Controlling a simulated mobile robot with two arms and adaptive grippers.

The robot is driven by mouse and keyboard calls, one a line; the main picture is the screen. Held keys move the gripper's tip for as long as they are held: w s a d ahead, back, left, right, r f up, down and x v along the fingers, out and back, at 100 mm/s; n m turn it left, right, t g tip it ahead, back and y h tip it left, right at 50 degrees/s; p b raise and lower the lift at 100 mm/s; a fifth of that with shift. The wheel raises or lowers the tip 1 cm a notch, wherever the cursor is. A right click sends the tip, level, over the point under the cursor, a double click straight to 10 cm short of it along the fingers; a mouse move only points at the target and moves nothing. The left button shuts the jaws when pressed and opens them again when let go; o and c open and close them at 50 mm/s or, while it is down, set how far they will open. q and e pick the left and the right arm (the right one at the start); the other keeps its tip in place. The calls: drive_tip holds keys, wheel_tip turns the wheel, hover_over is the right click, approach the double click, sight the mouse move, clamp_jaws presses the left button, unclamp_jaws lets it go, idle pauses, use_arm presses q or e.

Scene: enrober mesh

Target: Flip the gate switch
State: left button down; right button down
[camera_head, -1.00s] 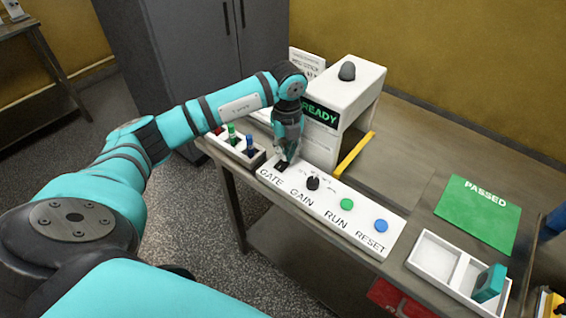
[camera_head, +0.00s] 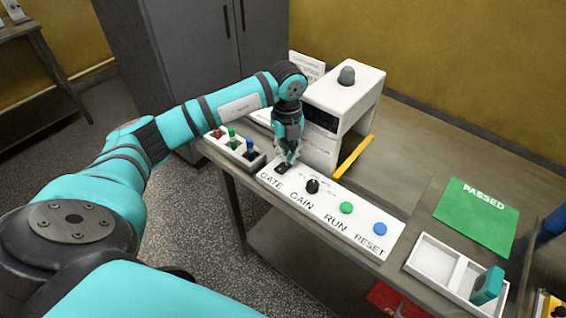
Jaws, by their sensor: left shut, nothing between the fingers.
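The gate switch (camera_head: 281,169) is a small dark switch at the left end of the white control panel (camera_head: 318,222), above the word GATE. My left gripper (camera_head: 288,161) points down at the switch, with its fingertips right beside or on it; I cannot tell whether they touch. It is shut and empty. The fingers partly cover the switch, so its position is hard to read. The white machine (camera_head: 344,95) behind the panel has a dark display (camera_head: 320,117) with no readable word. My right gripper is out of view.
The panel also carries a black GAIN knob (camera_head: 312,186), a green RUN button (camera_head: 347,208) and a blue RESET button (camera_head: 380,229). A tray with coloured pegs (camera_head: 236,153) stands left. A green PASSED mat (camera_head: 477,214) and a white divided tray (camera_head: 434,260) lie right.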

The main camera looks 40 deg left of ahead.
sight(286, 165)
use_arm(q)
drive_tip(key=shift+r+p, duration=1.55)
drive_tip(key=shift+r, duration=1)
drive_tip(key=shift+s+f, duration=0.1)
drive_tip(key=shift+f, duration=0.05)
